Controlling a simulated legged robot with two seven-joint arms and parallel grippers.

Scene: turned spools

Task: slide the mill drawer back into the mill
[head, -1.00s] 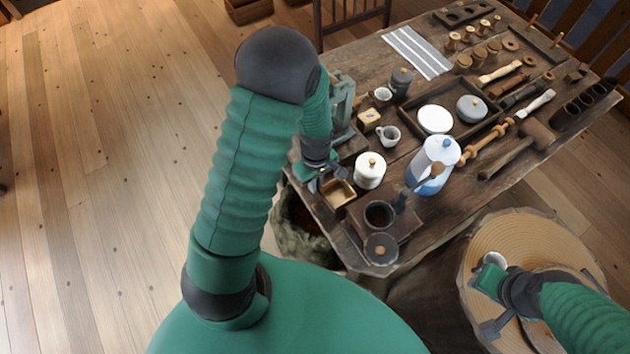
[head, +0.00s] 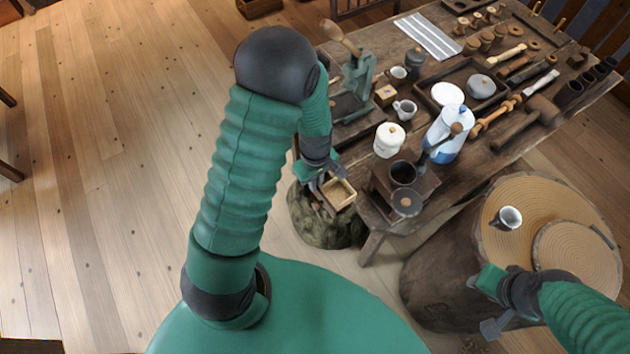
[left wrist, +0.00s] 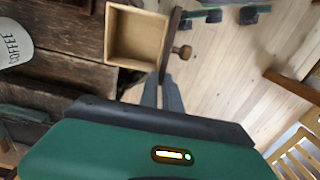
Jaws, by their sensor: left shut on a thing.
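The mill drawer (head: 339,194) is a small open wooden box with a pale, empty inside. My left gripper (head: 322,178) is shut on it and holds it beyond the table's near left edge. In the left wrist view the drawer (left wrist: 137,37) has a dark front board with a round knob (left wrist: 182,52); my fingers (left wrist: 163,88) meet the lower end of that board. The dark wooden mill (head: 421,187) with its round hopper stands at the table corner, right of the drawer and apart from it. The mill's drawer opening cannot be made out. My right gripper (head: 482,303) is empty near the stump.
A white lidded canister (head: 389,140) stands behind the mill, and a blue-white pot (head: 447,137) behind it to the right. A tree stump (head: 500,240) at right bears a small cup (head: 508,217). A rough round base (head: 325,225) stands on the floor below the drawer.

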